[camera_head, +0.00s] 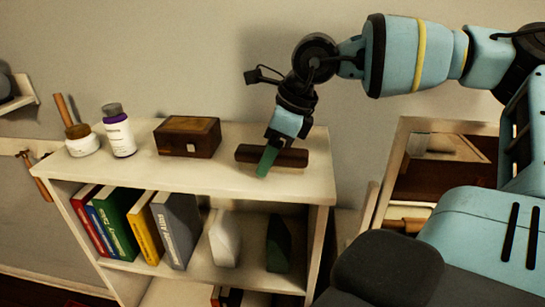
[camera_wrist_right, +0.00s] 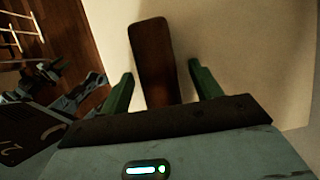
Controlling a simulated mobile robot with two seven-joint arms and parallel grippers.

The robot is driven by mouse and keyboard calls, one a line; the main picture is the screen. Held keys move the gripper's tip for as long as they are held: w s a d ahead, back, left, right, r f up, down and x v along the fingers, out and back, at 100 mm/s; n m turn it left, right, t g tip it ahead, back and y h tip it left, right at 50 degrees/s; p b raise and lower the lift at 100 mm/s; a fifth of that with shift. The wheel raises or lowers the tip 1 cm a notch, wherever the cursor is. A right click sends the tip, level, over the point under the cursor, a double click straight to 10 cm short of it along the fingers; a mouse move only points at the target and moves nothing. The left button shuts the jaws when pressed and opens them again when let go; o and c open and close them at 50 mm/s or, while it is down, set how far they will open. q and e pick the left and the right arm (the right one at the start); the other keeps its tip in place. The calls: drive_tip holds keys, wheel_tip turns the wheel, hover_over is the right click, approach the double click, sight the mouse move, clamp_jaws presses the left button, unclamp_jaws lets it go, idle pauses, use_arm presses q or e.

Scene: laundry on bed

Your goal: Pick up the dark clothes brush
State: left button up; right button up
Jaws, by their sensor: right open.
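The dark brown clothes brush (camera_head: 290,158) lies on the right part of the white shelf's top. It also shows in the right wrist view (camera_wrist_right: 153,60), where it runs between the two green fingers. My right gripper (camera_head: 270,158) is over the brush in the head view, with a green fingertip in front of it. The right gripper (camera_wrist_right: 162,80) is open, with a finger on each side of the brush and gaps between. I cannot tell whether a finger touches it.
On the white shelf top (camera_head: 230,178) stand a wooden box (camera_head: 187,136), a white bottle with a purple band (camera_head: 119,132) and a jar with a wooden handle (camera_head: 81,143).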

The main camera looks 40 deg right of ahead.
drive_tip(key=shift+f, duration=0.1)
drive_tip(key=shift+c, duration=0.2)
drive_tip(key=c, duration=1.1)
